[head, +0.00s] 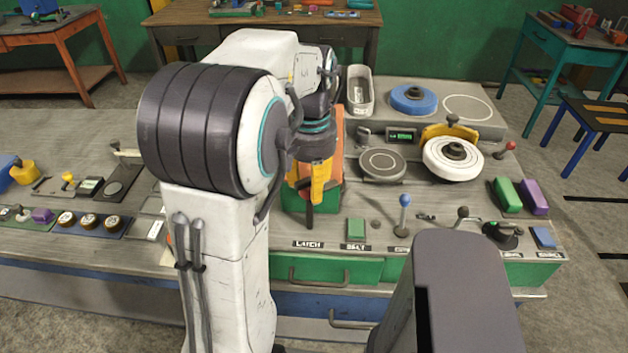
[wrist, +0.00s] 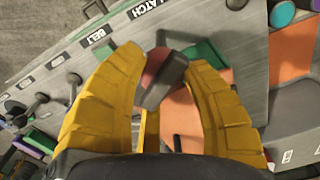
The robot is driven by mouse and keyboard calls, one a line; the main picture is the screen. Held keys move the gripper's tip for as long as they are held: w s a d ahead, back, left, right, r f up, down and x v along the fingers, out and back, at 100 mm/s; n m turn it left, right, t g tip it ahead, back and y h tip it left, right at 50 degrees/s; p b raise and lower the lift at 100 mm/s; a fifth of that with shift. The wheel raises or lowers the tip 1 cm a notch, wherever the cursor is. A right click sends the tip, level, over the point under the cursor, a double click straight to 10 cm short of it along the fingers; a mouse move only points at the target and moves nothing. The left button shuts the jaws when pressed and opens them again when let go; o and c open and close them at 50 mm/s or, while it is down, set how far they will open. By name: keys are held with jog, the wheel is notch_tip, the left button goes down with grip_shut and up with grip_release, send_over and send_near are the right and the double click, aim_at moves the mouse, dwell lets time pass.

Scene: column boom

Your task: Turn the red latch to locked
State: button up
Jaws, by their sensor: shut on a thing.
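My gripper (wrist: 167,62) has two yellow fingers, closed on either side of the red latch (wrist: 156,66). In the wrist view the latch shows a red round part with a dark grey handle (wrist: 163,88) lying slantwise between the fingers. In the head view my gripper (head: 316,183) points down in front of an orange panel and a green block, above the LATCH label (head: 308,244). I cannot tell from these views which position the latch is in.
Right of the label are a green block (head: 356,229), a blue-knobbed lever (head: 404,212) and a dark lever (head: 461,218). A white wheel (head: 453,158) stands behind them. Small buttons and knobs (head: 89,222) line the bench at left.

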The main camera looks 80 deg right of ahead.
jog(key=n, duration=0.5)
jog(key=shift+w+a+n, duration=0.2)
jog(key=shift+w+n, duration=0.05)
jog(key=shift+n, duration=0.05)
jog(key=n, duration=0.5)
jog(key=shift+p, duration=0.4)
jog(key=shift+n, duration=0.4)
jog(key=o, duration=1.1)
jog(key=shift+s+a, duration=0.1)
jog(key=shift+a, duration=0.1)
jog(key=shift+d+r, duration=0.1)
jog(key=shift+r, duration=0.05)
